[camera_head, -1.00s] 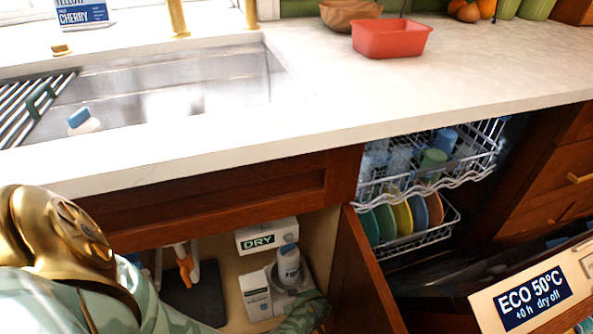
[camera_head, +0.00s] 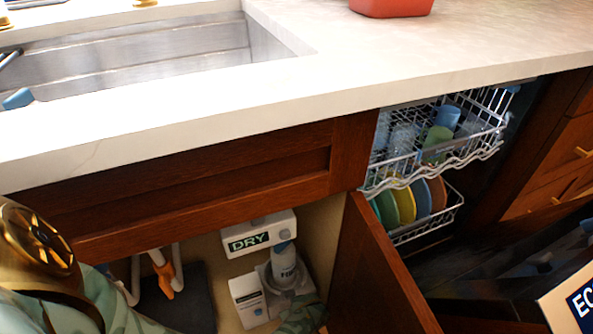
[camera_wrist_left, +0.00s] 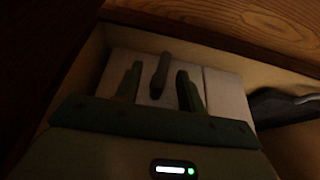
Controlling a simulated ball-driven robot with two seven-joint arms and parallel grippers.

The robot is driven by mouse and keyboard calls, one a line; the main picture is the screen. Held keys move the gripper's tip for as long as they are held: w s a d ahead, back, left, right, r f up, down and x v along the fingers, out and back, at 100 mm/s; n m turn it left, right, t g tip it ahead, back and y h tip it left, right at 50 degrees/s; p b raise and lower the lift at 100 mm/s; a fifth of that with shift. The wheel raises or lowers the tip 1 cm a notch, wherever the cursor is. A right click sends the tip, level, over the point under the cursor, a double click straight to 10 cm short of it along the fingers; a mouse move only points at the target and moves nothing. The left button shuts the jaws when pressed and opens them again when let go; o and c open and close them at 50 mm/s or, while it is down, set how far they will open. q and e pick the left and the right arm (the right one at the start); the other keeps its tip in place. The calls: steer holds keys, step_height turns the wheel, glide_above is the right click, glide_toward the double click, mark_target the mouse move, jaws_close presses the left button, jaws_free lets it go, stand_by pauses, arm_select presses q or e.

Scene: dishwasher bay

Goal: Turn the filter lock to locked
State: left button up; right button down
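In the head view, a white filter unit with a pale, blue-topped cartridge (camera_head: 284,262) stands inside the open cabinet under the sink. Its label is partly readable. A patch of my camouflage-green left arm covers the lower front of it, and my left gripper's fingers are hidden there. In the dim left wrist view, my left gripper (camera_wrist_left: 158,70) is open, its two dark green fingers spread. A dark grey lever (camera_wrist_left: 161,72), perhaps the filter lock, shows between them in front of a white housing (camera_wrist_left: 228,93). Whether the fingers touch it is unclear. My right gripper is out of view.
White pipes with an orange part (camera_head: 165,277) stand to the left. The open cabinet door (camera_head: 372,275) is close on the right. Beyond it is the dishwasher with loaded racks (camera_head: 440,215).

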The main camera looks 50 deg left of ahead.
arm_select(q)
jaws_close()
steer(key=shift+w+f+g, duration=0.1)
steer(key=shift+g, duration=0.2)
steer(key=shift+y, duration=0.4)
jaws_free()
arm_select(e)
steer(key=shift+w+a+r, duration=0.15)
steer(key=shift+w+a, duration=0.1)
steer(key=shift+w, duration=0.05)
